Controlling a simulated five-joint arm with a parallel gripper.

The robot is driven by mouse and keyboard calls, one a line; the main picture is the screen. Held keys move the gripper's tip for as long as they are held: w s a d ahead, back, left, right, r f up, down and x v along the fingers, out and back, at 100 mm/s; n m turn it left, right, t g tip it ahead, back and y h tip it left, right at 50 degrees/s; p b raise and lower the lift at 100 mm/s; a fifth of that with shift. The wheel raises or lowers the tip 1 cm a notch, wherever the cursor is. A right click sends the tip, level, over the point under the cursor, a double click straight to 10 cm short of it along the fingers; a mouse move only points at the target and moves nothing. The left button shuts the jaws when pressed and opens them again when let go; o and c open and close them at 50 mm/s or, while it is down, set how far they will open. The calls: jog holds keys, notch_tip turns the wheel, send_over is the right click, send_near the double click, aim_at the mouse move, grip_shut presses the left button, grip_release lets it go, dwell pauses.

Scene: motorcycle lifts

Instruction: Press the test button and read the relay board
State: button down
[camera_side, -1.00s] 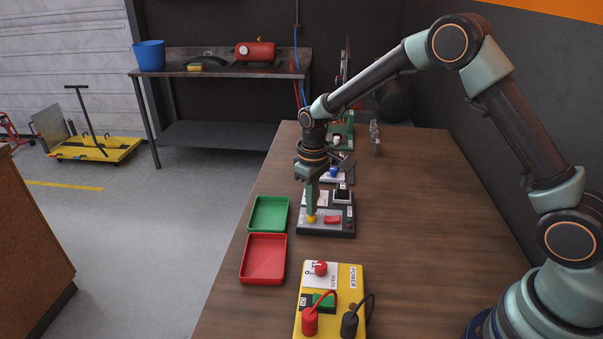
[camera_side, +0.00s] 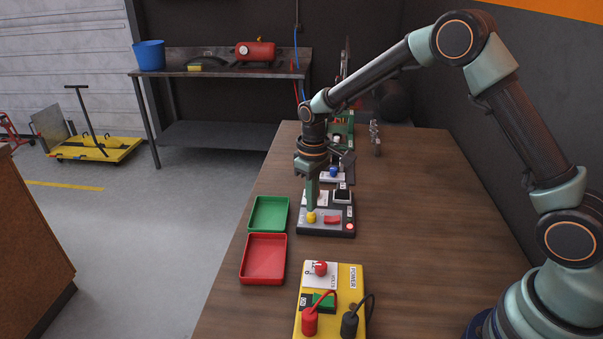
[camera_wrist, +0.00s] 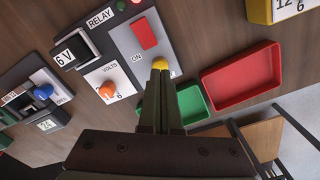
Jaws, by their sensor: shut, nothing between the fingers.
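The relay board (camera_side: 318,232) is a dark box with a grey panel on the bench. Its yellow test button (camera_side: 311,219) is at the front left, beside a red rocker switch (camera_side: 332,220). A red lamp (camera_side: 350,226) glows at its right edge. My gripper (camera_side: 311,209) is shut and empty, pointing down with its tips at the yellow button. In the wrist view the closed fingertips (camera_wrist: 160,65) overlap the button (camera_wrist: 174,68) and partly hide it. The wrist view also shows the RELAY label, a "6 V" plate and an orange volts knob (camera_wrist: 107,90).
Green (camera_side: 268,228) and red (camera_side: 263,278) trays lie left of the board. A yellow power unit (camera_side: 345,275) with red and black leads stands in front. Another unit with a blue knob (camera_side: 333,171) is behind. The bench to the right is clear.

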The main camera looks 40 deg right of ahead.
jog(key=shift+r, duration=1.75)
jog(key=shift+r, duration=0.2)
jog(key=s+d+r+m+t, duration=0.1)
jog(key=s+r, duration=0.2)
jog(key=r, duration=0.3)
jog(key=s+d+r+t, duration=0.1)
jog(key=s+r, duration=0.3)
jog(key=r, duration=0.1)
jog(key=s+d+r+m+t, duration=0.2)
jog(key=s+r+t, duration=0.1)
jog(key=s, duration=0.9)
jog(key=shift+r+t, duration=0.3)
jog(key=shift+r, duration=0.35)
